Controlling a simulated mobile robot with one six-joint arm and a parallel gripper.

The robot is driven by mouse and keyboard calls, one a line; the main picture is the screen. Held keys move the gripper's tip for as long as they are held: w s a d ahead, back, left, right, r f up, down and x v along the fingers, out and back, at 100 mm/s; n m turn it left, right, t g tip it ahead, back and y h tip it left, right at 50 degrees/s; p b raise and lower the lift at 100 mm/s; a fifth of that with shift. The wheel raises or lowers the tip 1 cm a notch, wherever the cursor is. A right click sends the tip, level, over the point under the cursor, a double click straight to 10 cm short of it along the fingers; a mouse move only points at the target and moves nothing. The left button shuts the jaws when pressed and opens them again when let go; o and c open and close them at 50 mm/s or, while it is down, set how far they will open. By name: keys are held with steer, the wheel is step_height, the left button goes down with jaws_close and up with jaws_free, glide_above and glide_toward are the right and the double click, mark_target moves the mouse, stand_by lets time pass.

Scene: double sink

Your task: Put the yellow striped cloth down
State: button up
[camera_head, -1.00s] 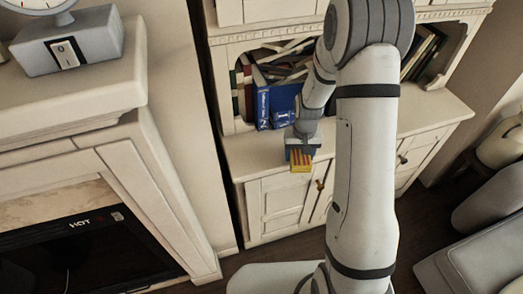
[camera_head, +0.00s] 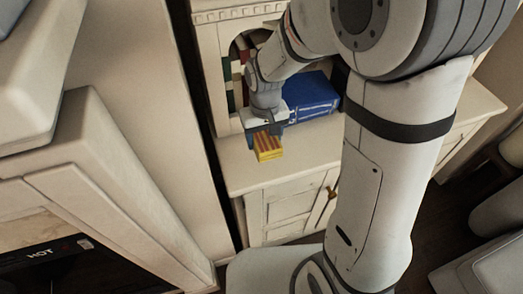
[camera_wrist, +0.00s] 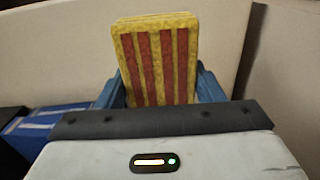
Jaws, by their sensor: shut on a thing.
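The yellow striped cloth (camera_head: 268,147) is a small folded block, yellow with red stripes. My gripper (camera_head: 267,131) is shut on it and holds it over the front left part of the cream cabinet top (camera_head: 238,170). In the wrist view the cloth (camera_wrist: 157,62) stands up between the blue fingers of my gripper (camera_wrist: 160,92), its striped face toward the camera. I cannot tell whether the cloth touches the cabinet top. The lower end of the cloth between the fingers is hidden by the gripper body.
A blue box (camera_head: 312,93) lies on the cabinet top behind my gripper, and it also shows in the wrist view (camera_wrist: 48,126). Books (camera_head: 238,85) stand in the arched shelf. A cream fireplace surround (camera_head: 110,165) is at left. The cabinet top's front left is clear.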

steer(key=shift+s+a+f, duration=0.1)
steer(key=shift+f, duration=1.4)
steer(key=shift+a+f, duration=0.1)
steer(key=shift+f, duration=1.35)
steer(key=shift+f+b, duration=0.35)
steer(key=shift+b, duration=0.05)
steer(key=o, duration=0.7)
steer(key=shift+s+r, duration=0.1)
steer(key=o, duration=0.4)
steer(key=shift+s+d+f, duration=0.1)
steer(key=shift+f, duration=0.1)
